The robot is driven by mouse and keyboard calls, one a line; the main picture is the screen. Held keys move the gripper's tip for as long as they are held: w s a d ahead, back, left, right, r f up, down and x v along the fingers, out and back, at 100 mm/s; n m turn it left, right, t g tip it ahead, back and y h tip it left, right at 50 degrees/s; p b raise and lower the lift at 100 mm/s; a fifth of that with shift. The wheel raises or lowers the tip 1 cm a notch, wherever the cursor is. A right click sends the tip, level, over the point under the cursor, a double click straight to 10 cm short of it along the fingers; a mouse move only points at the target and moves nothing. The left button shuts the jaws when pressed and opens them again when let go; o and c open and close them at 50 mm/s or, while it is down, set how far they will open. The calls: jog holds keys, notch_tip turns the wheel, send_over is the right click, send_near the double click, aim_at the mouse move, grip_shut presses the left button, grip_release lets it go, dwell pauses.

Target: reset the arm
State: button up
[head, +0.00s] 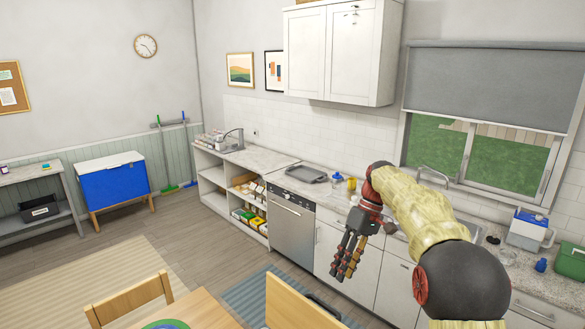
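My arm (422,210) reaches in from the lower right of the head view, wrapped in a yellowish sleeve with a dark round joint near the bottom. My gripper (347,262) hangs downward from the wrist, in front of the white lower cabinets and right of the dishwasher in the picture. Its black and red-orange fingers point down. I see nothing clearly between them, but the fingers overlap from this angle, so how far apart they are is unclear.
A wooden table (190,309) and chairs (130,298) stand at the front. Open floor (180,232) lies at left, with a blue cooler (113,187).

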jog(key=s+d+f+m+t+h+b, duration=0.1)
jog(key=s+f+m+t+h+b, duration=0.15)
jog(key=s+f+b, duration=0.7)
jog(key=s+d+m+t+h+b, duration=0.1)
jog(key=s+d+m+t+b, duration=0.25)
jog(key=s, duration=1.35)
jog(key=s+f+m+t+b, duration=0.1)
jog(key=s+f+t+b, duration=0.1)
jog(key=s+f+b, duration=0.4)
jog(key=s+f, duration=0.3)
jog(key=f, duration=0.1)
jog(key=shift+a+t, duration=0.2)
jog(key=shift+t, duration=0.2)
jog(key=shift+s+a+h, duration=0.1)
jog(key=shift+h, duration=0.15)
